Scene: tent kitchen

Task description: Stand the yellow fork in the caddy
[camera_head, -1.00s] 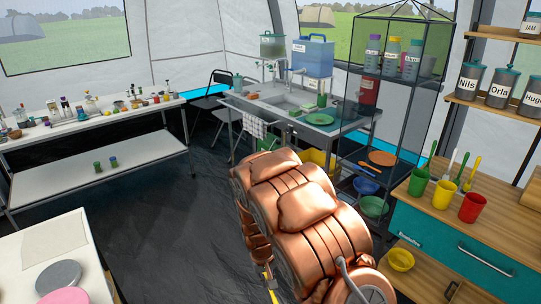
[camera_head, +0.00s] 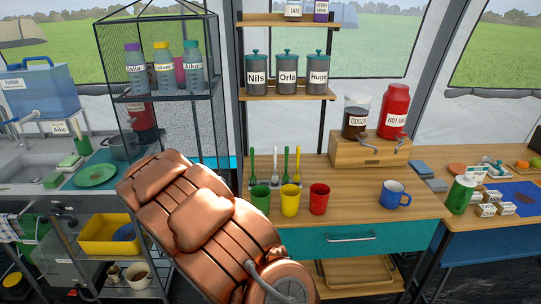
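Several upright utensils stand on the wooden counter, close behind the cups: a green one (camera_head: 251,168), a white one (camera_head: 275,166), another green one (camera_head: 286,165) and a yellow one (camera_head: 297,166). I cannot tell whether the yellow one is a fork. I cannot make out a caddy; the utensils' lower ends are hidden by the green cup (camera_head: 261,199) and yellow cup (camera_head: 291,201). My copper arm fills the lower middle of the view, left of the cups. My gripper does not show.
A red cup (camera_head: 319,199) and a blue mug (camera_head: 395,194) stand on the counter (camera_head: 350,206). A wooden stand (camera_head: 369,151) bears two dispensers behind them. A mesh shelf unit (camera_head: 165,97) rises at left. The counter between red cup and mug is clear.

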